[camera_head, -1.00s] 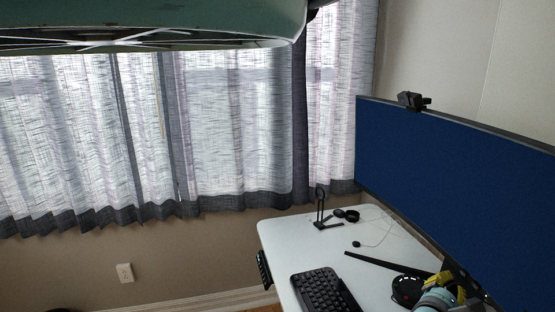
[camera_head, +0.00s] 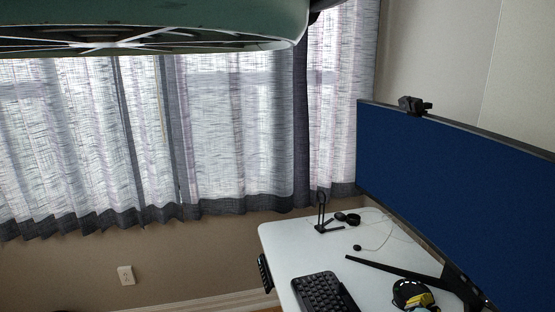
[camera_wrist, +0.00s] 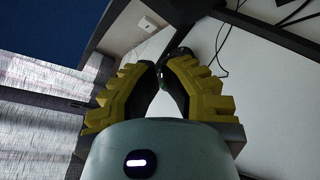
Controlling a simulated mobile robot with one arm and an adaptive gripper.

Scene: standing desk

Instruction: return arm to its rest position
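My gripper (camera_wrist: 160,72) fills the lower middle of the wrist view. It has two stepped yellow fingers with dark inner pads on a pale teal body. The fingertips lean together and appear to meet, and nothing shows held between them. In the head view, only a small yellow part of my gripper (camera_head: 421,299) seems to show at the bottom edge, by a dark round object on the desk.
The white desk (camera_head: 290,240) holds a keyboard (camera_head: 324,292), a small black stand (camera_head: 322,214), a cable and a dark round object (camera_head: 407,288). A large monitor (camera_head: 450,190) with a webcam (camera_head: 413,105) stands at right. Curtains (camera_head: 230,130) hang behind. Floor space left of the desk looks clear.

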